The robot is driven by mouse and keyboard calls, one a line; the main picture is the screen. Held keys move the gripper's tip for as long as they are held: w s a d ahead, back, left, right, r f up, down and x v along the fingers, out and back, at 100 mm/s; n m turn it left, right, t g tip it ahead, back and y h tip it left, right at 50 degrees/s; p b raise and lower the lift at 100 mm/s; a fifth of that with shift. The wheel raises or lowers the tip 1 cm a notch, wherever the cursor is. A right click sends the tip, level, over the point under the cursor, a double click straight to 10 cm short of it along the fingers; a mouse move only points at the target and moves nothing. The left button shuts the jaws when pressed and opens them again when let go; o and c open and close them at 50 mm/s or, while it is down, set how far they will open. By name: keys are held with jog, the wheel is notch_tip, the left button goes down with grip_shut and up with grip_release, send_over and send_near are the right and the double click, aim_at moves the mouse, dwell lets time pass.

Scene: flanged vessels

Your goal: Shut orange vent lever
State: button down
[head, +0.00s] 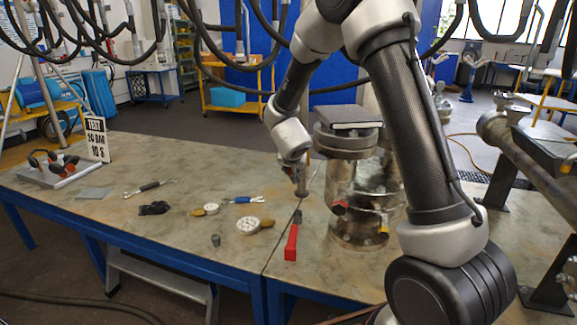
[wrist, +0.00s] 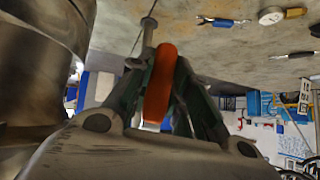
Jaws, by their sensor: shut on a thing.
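The orange vent lever (wrist: 160,85) shows in the wrist view as a rounded orange bar between the two fingers of my gripper (wrist: 163,72). The fingers are shut on it. A metal stem (wrist: 146,38) stands just beyond the lever. In the head view my gripper (head: 301,188) points down at the left side of the metal flanged vessel (head: 342,185), and I cannot make out the orange lever there. A red handle (head: 340,207) and a small yellow-orange part (head: 384,230) show lower on the vessel, partly near my arm.
Gauges (head: 248,226), a blue-handled tool (head: 243,200) and a black item (head: 153,208) lie to the left. A test sign (head: 96,139) stands at the far left. The bench's front left is clear.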

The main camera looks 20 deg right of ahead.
jog(key=shift+s+d+n+g+h, duration=0.2)
jog(key=shift+d+n+g+h, duration=0.1)
jog(key=shift+d+h, duration=0.1)
jog(key=shift+r, duration=0.1)
dwell(0.3)
jog(key=c, duration=1.3)
grip_release()
jog(key=shift+d, duration=0.1)
jog(key=shift+s, duration=0.1)
jog(key=v, duration=1.2)
